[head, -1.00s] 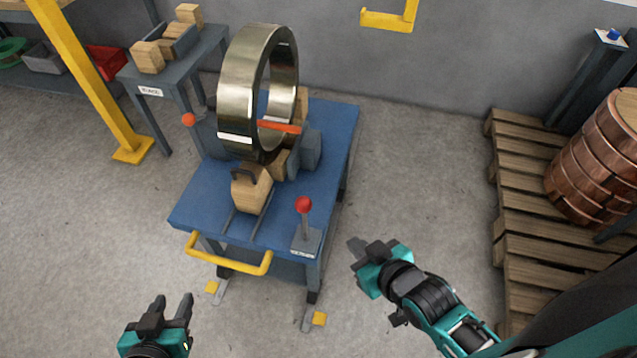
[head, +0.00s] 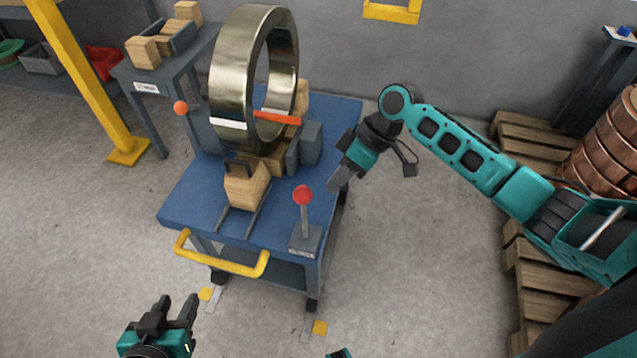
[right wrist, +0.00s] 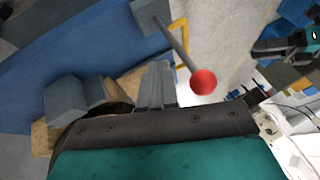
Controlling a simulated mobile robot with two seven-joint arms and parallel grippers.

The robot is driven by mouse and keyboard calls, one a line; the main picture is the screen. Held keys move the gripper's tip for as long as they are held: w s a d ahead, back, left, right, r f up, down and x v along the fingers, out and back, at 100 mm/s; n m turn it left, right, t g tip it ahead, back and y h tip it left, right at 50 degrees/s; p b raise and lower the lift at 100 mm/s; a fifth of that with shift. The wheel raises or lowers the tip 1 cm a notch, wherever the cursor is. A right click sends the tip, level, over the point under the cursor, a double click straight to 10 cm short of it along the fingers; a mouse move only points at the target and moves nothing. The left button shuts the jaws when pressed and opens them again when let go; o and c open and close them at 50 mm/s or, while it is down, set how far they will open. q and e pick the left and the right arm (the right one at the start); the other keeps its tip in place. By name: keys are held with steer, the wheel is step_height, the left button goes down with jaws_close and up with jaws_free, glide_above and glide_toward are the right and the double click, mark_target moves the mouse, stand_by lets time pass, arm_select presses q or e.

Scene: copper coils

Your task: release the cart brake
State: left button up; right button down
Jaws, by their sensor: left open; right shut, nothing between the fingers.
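The blue-topped cart (head: 190,204) stands in the middle of the head view. Its brake lever, a grey rod with a red ball knob (head: 303,195), rises roughly upright from a grey base (head: 305,240) at the cart's near right corner. My right gripper (head: 335,184) is shut and empty, just right of the knob and apart from it in the head view. In the right wrist view the red knob (right wrist: 203,82) shows beyond the shut fingers (right wrist: 156,85). My left gripper (head: 180,306) is open and empty, low in front of the cart.
A large metal coil ring (head: 229,90) stands on the cart between wooden blocks (head: 247,187). Another lever with an orange-red knob (head: 180,108) is at the cart's left. A yellow handle (head: 220,262) spans the front. Pallets (head: 527,265) with a copper coil (head: 612,145) are at right.

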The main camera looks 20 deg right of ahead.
steer(key=w+d+r+g+y, duration=0.1)
steer(key=w+d+r, duration=0.3)
steer(key=r, duration=0.4)
steer(key=shift+w+d+r+n+y, duration=0.2)
steer(key=shift+d+n+y, duration=0.15)
steer(key=shift+d, duration=0.4)
steer(key=shift+f, duration=0.1)
steer(key=s+a+f+b, duration=0.1)
steer(key=s+a+f, duration=0.2)
steer(key=a+f, duration=0.4)
steer(key=shift+s+a, duration=0.2)
steer(key=shift+a, duration=0.9)
